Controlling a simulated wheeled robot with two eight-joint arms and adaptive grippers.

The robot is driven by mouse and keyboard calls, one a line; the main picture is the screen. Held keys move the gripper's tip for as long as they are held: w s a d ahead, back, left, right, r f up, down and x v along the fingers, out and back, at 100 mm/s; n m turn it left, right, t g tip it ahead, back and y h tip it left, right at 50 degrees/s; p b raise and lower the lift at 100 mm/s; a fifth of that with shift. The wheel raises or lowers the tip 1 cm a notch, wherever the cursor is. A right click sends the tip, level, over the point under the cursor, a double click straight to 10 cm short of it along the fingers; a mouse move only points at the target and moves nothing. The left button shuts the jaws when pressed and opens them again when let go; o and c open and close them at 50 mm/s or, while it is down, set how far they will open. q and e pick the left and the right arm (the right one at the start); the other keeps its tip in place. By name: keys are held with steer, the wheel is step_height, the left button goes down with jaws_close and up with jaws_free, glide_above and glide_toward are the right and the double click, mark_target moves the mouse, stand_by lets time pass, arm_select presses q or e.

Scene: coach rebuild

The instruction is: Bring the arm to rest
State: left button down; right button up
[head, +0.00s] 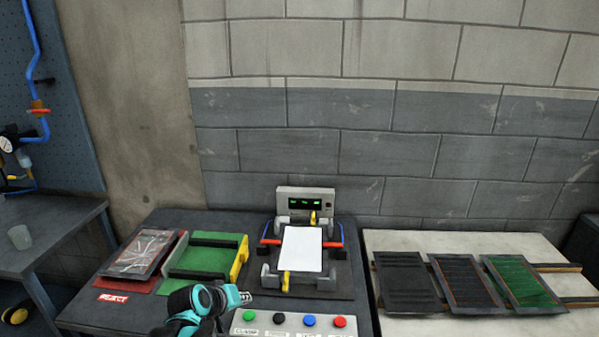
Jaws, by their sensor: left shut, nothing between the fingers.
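My left gripper (243,297) is at the lower middle of the head view, above the front of the dark bench (80,316). Its fingers are shut with nothing between them. It is just left of and above the button panel (294,322), in front of the green tray (205,258). My left arm comes in from the bottom edge, teal and black. My right gripper is not in view.
A clamp fixture (340,285) with a white plate (301,249) and green-lit display (305,203) stands at centre. A framed panel (145,253) lies on the red reject area (113,298).

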arm_select(q)
steer(key=s+r+m+g+y, duration=0.1)
steer(key=s+m, duration=0.3)
steer(key=s, duration=1.9)
steer(key=shift+r+y, duration=0.6)
steer(key=shift+y, duration=0.3)
steer(key=shift+a, duration=0.1)
stand_by(1.3)
